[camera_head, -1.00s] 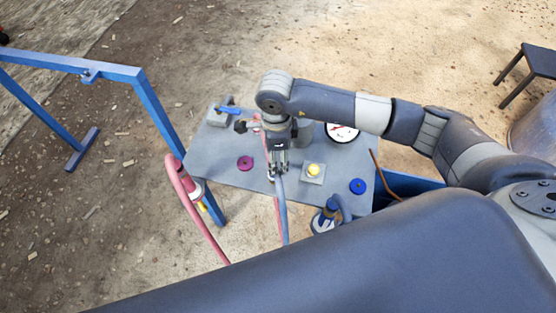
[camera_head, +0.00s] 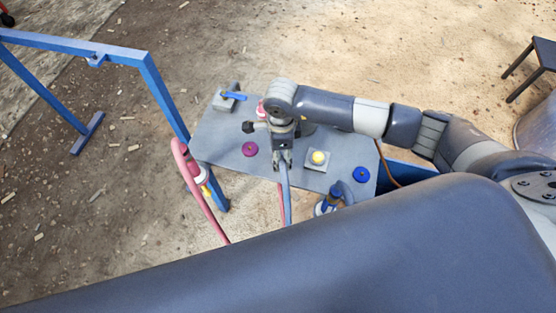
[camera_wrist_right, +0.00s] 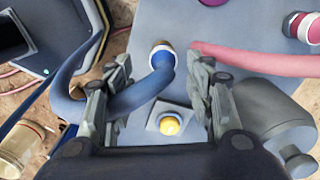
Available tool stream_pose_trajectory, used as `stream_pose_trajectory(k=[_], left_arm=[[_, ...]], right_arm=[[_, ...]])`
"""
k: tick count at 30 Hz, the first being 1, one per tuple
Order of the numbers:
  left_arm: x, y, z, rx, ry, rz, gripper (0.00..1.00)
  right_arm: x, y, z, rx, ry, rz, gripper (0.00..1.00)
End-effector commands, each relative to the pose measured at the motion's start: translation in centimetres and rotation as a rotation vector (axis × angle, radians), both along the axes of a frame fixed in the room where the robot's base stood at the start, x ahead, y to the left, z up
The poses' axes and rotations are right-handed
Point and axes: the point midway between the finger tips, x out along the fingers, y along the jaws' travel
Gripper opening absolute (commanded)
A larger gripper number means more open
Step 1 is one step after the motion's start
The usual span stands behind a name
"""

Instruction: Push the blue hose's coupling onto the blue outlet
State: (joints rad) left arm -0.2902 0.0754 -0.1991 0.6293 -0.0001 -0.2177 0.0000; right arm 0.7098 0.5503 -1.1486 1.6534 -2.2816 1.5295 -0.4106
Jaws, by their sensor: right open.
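The blue hose (camera_wrist_right: 140,100) curves under one finger of my right gripper (camera_wrist_right: 164,68) in the wrist view. Its coupling (camera_wrist_right: 163,58), blue with a pale ring, sits between the spread fingertips, apart from both. My right gripper (camera_head: 284,160) is over the grey panel in the head view, and the blue hose (camera_head: 286,200) hangs down from there past the panel's near edge. I cannot make out the blue outlet separately from the coupling, nor tell whether the coupling is seated on it. My left gripper is not in view.
The grey panel (camera_head: 220,135) carries a magenta round knob (camera_head: 249,149), a yellow button (camera_head: 318,158), a blue round knob (camera_head: 361,174) and a blue-handled valve (camera_head: 233,96). A pink hose (camera_wrist_right: 260,62) runs beside the coupling. A blue frame (camera_head: 155,85) stands left.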

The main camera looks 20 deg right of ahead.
Motion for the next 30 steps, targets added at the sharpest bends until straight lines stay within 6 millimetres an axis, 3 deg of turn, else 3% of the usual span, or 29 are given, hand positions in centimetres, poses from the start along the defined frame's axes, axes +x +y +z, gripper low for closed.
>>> stream_pose_trajectory(k=[5, 15, 27, 28, 30], left_arm=[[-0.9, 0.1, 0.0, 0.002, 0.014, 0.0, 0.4], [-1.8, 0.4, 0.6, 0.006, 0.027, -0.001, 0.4], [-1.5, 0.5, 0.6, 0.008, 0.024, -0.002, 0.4], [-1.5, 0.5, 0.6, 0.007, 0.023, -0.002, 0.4], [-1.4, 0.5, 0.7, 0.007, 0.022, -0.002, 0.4]], right_arm=[[0.0, 0.0, -0.3, -0.001, 0.001, -0.001, 0.49], [0.3, 0.2, -4.7, -0.001, 0.002, -0.001, 0.49], [0.4, 0.2, -5.2, 0.0, -0.001, -0.001, 0.49], [0.4, 0.2, -5.2, 0.0, -0.001, -0.001, 0.46], [0.4, 0.2, -5.2, 0.0, -0.001, -0.001, 0.31]])
